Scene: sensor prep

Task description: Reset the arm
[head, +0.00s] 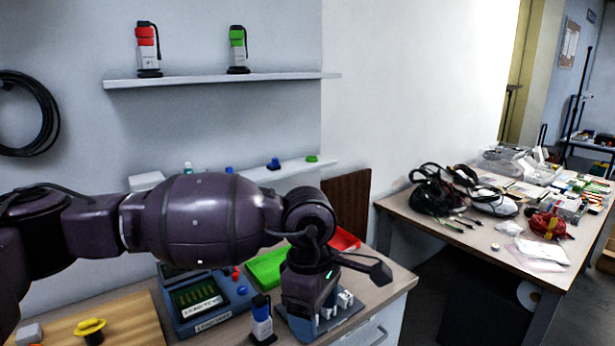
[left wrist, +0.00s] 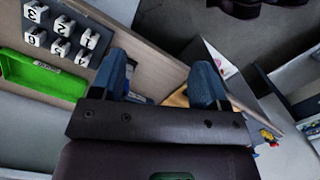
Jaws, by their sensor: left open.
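My left arm comes in from the left of the head view and reaches across above the workbench. My left gripper (head: 308,292) hangs at its end over the right part of the bench, and its fingertips are not clear there. In the left wrist view the two blue fingers of the left gripper (left wrist: 158,82) are spread apart with nothing held between them. A dark holder with numbered white blocks (left wrist: 62,36) lies beyond the fingers at the upper left. My right gripper is in neither view.
A green tray (head: 266,268), a blue device (head: 207,302) and a blue-and-white sensor (head: 262,322) stand on the bench near the arm. A wall shelf (head: 200,80) holds red (head: 147,45) and green (head: 238,48) sensors. A cluttered table (head: 470,235) stands right.

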